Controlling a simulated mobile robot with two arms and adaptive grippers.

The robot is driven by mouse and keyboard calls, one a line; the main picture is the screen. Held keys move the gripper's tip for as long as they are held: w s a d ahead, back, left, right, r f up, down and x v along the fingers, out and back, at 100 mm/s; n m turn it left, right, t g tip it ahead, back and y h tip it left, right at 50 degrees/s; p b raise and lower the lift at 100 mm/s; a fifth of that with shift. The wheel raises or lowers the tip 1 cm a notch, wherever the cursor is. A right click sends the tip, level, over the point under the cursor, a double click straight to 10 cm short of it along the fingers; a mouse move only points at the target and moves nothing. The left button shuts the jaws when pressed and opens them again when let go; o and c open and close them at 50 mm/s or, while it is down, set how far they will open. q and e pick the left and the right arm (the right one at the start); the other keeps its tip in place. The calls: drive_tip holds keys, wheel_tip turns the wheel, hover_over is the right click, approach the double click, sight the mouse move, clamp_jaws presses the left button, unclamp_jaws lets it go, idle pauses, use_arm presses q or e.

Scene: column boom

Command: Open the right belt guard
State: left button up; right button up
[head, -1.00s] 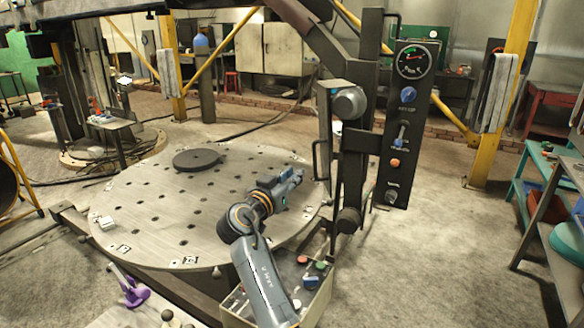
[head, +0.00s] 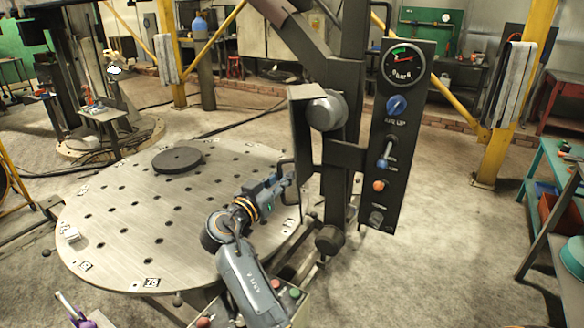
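The belt guard (head: 304,135) is a narrow dark-grey upright panel on the left side of the column, seen nearly edge-on. A dark bar handle (head: 284,166) stands out from its left side. A round pulley (head: 326,112) shows beside its upper part and another (head: 329,239) below it. My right gripper (head: 288,182) reaches in from below, its fingertips at the handle's lower part. The fingers are small and overlap the handle, so I cannot tell whether they touch or grip it. My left gripper is out of view.
A control panel (head: 400,140) with gauge, knob and lever hangs right of the column. A round perforated table (head: 110,235) with a dark disc (head: 178,160) lies left, under my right arm. A teal shelf (head: 545,190) stands far right. The floor between is clear.

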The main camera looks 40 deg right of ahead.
drive_tip(key=shift+w+d, duration=0.1)
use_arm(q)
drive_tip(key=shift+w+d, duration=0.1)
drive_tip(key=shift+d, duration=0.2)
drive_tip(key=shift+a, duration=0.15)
use_arm(e)
drive_tip(key=shift+r, duration=0.1)
drive_tip(key=shift+c, duration=0.2)
clamp_jaws()
